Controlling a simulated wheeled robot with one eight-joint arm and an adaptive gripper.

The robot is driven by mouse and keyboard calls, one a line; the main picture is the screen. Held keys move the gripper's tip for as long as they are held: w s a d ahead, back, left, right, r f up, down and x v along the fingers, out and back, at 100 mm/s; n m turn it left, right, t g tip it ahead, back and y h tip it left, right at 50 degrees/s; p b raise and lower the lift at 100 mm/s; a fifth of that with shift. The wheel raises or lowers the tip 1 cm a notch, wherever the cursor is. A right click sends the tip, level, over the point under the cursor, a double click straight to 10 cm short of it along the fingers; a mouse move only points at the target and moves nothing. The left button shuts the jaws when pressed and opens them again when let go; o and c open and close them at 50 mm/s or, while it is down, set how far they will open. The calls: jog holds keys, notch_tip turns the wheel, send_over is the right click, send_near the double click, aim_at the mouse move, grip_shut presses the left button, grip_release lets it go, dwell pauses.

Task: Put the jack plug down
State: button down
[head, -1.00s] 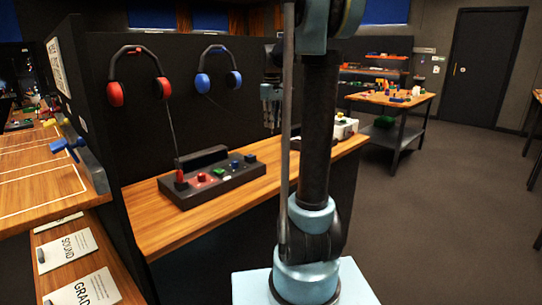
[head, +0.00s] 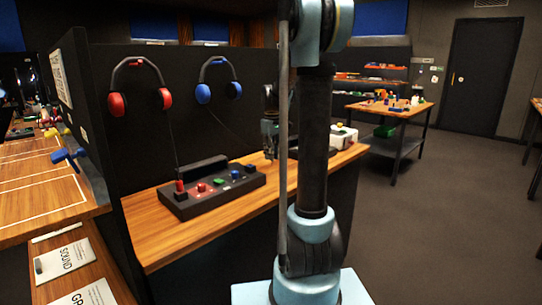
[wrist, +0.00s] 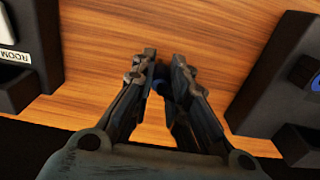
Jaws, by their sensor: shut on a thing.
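My gripper (head: 269,154) is low over the wooden counter, to the right of the black control panel (head: 240,187). In the wrist view the fingers (wrist: 165,62) are closed around a small dark blue piece (wrist: 159,88), apparently the jack plug, mostly hidden between them. A thin cord (head: 225,126) runs from the blue headphones (head: 218,80) down towards my gripper. Whether the plug touches the counter (wrist: 225,40) cannot be told. The red headphones (head: 139,87) hang to the left, and their cord leads to a red plug (head: 180,185) standing upright on the panel.
Bare wood lies under and beyond the fingers. In the wrist view a black box with a white label (wrist: 15,57) stands at left, and the panel's blue knob (wrist: 315,83) shows at right. A white box (head: 343,137) sits further right on the counter. A dark partition backs it.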

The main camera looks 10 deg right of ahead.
jog(key=shift+f, duration=0.55)
jog(key=c, duration=1.6)
grip_release()
jog(key=shift+o, duration=0.2)
jog(key=shift+r, duration=0.1)
notch_tip(320, 180, up, 13)
jog(key=s+f+m+t, duration=0.15)
jog(key=s+f, duration=0.25)
jog(key=s, duration=0.6)
jog(key=s+f+m+g, duration=0.1)
jog(key=s+f+m, duration=0.15)
jog(key=s, duration=0.65)
jog(key=s+f+m+t, duration=0.1)
jog(key=s+f+m, duration=0.2)
jog(key=s+f, duration=1.2)
jog(key=shift+s+f+t, duration=0.35)
jog(key=shift+s+f, duration=0.05)
jog(key=shift+f, duration=0.15)
